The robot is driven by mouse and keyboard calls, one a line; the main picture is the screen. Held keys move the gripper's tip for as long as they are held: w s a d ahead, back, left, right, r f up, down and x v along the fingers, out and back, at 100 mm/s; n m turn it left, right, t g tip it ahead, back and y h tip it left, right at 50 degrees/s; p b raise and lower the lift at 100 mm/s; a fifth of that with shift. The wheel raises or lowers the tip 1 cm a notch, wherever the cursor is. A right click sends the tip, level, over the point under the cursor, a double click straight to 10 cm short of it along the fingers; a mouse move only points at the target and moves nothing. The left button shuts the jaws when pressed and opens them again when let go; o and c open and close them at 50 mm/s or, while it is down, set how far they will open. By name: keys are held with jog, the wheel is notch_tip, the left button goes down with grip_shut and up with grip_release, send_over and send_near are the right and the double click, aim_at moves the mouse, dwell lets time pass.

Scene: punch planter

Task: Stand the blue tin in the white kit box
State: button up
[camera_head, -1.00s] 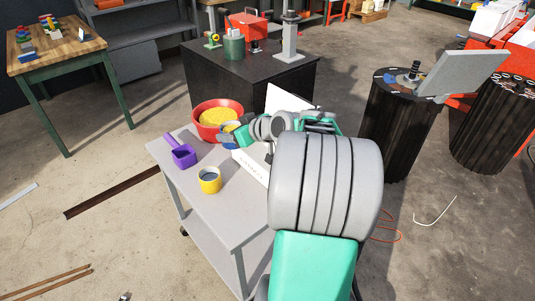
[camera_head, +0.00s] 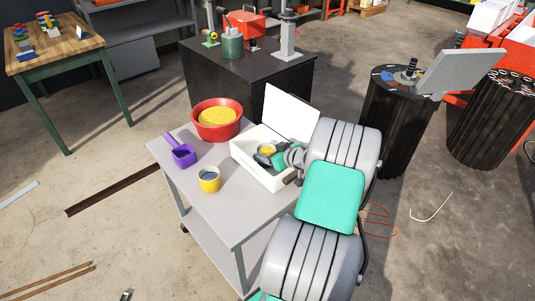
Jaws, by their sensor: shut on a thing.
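The white kit box (camera_head: 251,171) stands on the grey cart with its lid raised at the back. My gripper (camera_head: 264,157) is over the box opening, reaching in from the right, and is shut on the blue tin (camera_head: 267,149). Only the tin's round top with yellow inside shows clearly. The gripper and the box wall hide its blue side and base, so I cannot tell whether it touches the box floor.
The cart's front is clear.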

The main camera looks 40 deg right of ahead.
jog(key=o, duration=1.2)
jog(key=shift+f, duration=0.15)
jog(key=o, duration=0.4)
jog(key=shift+o, duration=0.2)
jog(key=shift+r, duration=0.4)
jog(key=v, duration=1.2)
jog(key=shift+f+p, duration=0.15)
jog(key=shift+p, duration=0.2)
